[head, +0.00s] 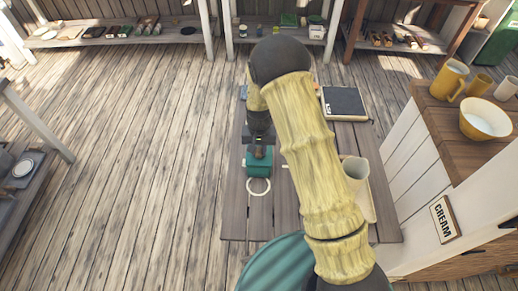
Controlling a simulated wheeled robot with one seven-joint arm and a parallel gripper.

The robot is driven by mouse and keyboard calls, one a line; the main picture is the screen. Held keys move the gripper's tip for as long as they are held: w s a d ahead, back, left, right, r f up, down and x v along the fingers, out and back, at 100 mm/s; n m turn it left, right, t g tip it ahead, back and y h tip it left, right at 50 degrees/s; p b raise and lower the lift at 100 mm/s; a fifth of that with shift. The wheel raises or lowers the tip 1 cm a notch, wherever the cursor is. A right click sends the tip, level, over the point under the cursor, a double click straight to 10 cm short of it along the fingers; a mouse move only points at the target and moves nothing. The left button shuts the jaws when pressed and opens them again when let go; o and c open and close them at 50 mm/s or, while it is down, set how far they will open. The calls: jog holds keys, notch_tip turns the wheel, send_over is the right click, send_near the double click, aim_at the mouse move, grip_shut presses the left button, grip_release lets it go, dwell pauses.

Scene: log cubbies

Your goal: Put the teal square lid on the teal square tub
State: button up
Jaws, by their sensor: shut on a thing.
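A small teal square thing (258,164) is on or just above the low plank table, in the middle of the head view. My gripper (258,153) points down at its top and is shut on a teal part there, which looks like the lid. The tub seems to be directly below. At this size I cannot tell lid from tub clearly, nor whether they touch. The fingertips are small and dark, and my arm covers the area to their right.
A counter at right holds yellow mugs (451,80) and a bowl (485,118). The floor to the left is clear.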

jog(key=shift+f, duration=0.5)
dwell(0.8)
jog(key=o, duration=1)
jog(key=shift+o, duration=0.2)
jog(key=shift+r, duration=0.15)
notch_tip(320, 180, up, 17)
jog(key=b, duration=0.2)
